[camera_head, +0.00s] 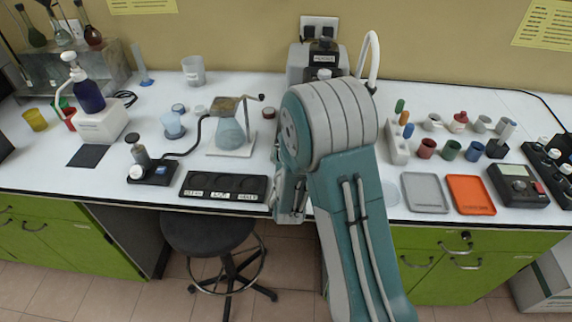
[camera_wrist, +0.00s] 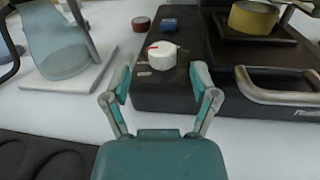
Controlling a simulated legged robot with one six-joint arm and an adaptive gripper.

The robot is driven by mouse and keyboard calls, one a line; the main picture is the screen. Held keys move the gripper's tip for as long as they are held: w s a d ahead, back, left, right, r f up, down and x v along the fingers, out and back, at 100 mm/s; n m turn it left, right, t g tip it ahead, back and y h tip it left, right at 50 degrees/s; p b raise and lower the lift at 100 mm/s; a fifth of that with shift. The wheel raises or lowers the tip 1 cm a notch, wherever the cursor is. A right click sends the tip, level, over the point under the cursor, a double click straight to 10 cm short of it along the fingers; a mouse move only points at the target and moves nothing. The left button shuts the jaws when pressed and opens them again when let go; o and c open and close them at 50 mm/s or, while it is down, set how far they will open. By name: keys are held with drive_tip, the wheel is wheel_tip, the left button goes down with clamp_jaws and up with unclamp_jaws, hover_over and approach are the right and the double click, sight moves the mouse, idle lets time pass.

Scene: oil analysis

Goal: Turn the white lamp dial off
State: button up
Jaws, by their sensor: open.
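The white dial (camera_wrist: 162,55) shows in the wrist view as a round white knob with a red mark on its left side. It sits on the flat top of a dark box (camera_wrist: 180,92), near the left edge. My gripper (camera_wrist: 160,82) is open and empty, its two fingers spread apart. In the picture, the dial lies just beyond the fingertips, between their lines. Whether the fingers touch it cannot be told, but a gap seems to show. In the head view my arm hides the dial and most of the box.
A silver handle (camera_wrist: 282,88) runs along the box's right front, and a yellow dish (camera_wrist: 253,17) stands behind it. A glass flask (camera_wrist: 55,45) on a white stand is at left. A black tray (camera_head: 224,186) lies on the white bench left of my arm.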

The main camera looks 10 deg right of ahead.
drive_tip(key=s, duration=0.2)
drive_tip(key=s+a, duration=0.1)
drive_tip(key=s, duration=0.4)
drive_tip(key=shift+s+a, duration=0.1)
drive_tip(key=shift+a, duration=0.2)
